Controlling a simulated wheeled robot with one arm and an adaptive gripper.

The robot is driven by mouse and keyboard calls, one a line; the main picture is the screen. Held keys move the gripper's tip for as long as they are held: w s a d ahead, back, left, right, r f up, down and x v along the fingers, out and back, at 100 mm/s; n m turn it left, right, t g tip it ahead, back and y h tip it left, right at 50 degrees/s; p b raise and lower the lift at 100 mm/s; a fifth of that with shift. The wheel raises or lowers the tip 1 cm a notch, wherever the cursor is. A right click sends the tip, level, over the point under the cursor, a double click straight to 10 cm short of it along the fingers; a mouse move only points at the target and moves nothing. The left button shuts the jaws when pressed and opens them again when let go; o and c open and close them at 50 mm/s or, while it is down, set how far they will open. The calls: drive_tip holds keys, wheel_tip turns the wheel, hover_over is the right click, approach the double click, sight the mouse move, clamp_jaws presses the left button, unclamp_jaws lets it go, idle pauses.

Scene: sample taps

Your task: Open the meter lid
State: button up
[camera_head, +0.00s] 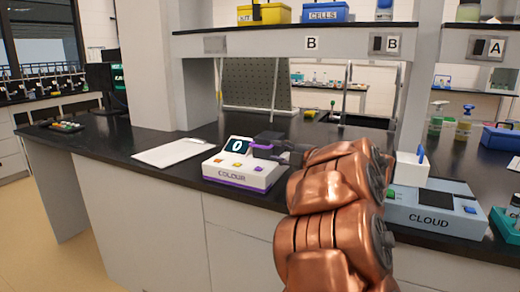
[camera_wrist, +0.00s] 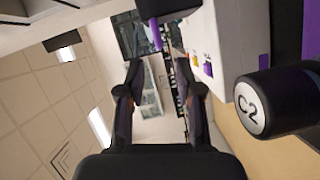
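The COLOUR meter (camera_head: 240,172) is a white box with a purple base stripe, coloured buttons and a screen reading 0. It stands near the front edge of the black bench. Its dark lid with a purple tab seems to be the dark block in the wrist view (camera_wrist: 157,34), just beyond my fingertips. My gripper (camera_head: 270,149) is at the right side of the meter, partly hidden by my copper arm. In the wrist view my gripper (camera_wrist: 158,68) has its fingers apart with nothing between them. I cannot tell how far the lid is raised.
A black cylinder marked C2 (camera_wrist: 252,103) is close on the right in the wrist view. The CLOUD meter (camera_head: 435,212) stands right of my arm. A white sheet (camera_head: 168,153) lies left of the COLOUR meter. A shelf (camera_head: 290,42) with yellow and blue bins hangs above.

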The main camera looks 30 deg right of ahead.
sight(263, 147)
drive_tip(key=w, duration=0.2)
drive_tip(key=w+a, duration=0.1)
drive_tip(key=w, duration=0.5)
drive_tip(key=shift+a+f, duration=0.15)
drive_tip(key=shift+f, duration=0.2)
clamp_jaws()
